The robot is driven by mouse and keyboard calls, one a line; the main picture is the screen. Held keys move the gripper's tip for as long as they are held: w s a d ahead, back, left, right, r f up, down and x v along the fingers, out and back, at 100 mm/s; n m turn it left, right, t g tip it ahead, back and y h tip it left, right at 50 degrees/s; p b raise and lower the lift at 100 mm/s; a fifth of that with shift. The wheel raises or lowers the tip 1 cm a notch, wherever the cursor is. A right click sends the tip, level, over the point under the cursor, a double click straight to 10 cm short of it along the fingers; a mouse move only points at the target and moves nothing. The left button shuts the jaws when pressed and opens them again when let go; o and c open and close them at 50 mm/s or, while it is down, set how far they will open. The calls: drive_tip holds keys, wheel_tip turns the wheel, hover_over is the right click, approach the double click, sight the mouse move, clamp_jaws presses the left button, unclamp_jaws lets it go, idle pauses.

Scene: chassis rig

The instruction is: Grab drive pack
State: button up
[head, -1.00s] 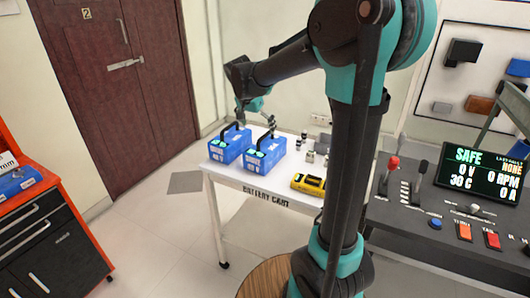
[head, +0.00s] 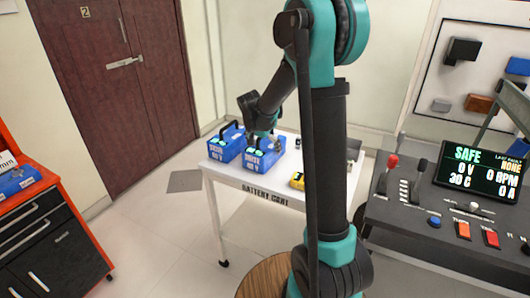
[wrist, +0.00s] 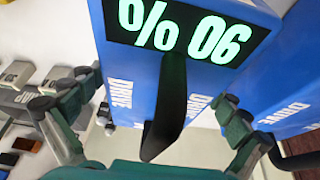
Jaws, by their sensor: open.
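Two blue packs stand side by side on the battery cart, a left pack (head: 226,150) and a right pack (head: 259,160). My gripper (head: 264,137) is over the right pack. In the wrist view a blue drive pack (wrist: 225,85) fills the top, with a lit display reading 90 %, upside down, and DRIVE on its sides. Its black handle (wrist: 170,105) lies between the spread fingers of my open gripper (wrist: 157,92), with gaps on both sides. A second blue pack (wrist: 290,95), also marked DRIVE, is close by the right finger.
The white battery cart (head: 228,178) also carries a yellow device (head: 297,181), partly hidden by my arm. A control console (head: 440,235) with levers and a screen reading SAFE stands at right. An orange and black cabinet (head: 50,240) stands at left. Floor is clear between cabinet and cart.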

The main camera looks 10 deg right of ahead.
drive_tip(key=shift+w+d+f, duration=0.1)
drive_tip(key=shift+f, duration=0.15)
drive_tip(key=shift+c, duration=0.5)
drive_tip(key=c, duration=1.4)
drive_tip(key=shift+c, duration=0.6)
drive_tip(key=shift+r, duration=0.15)
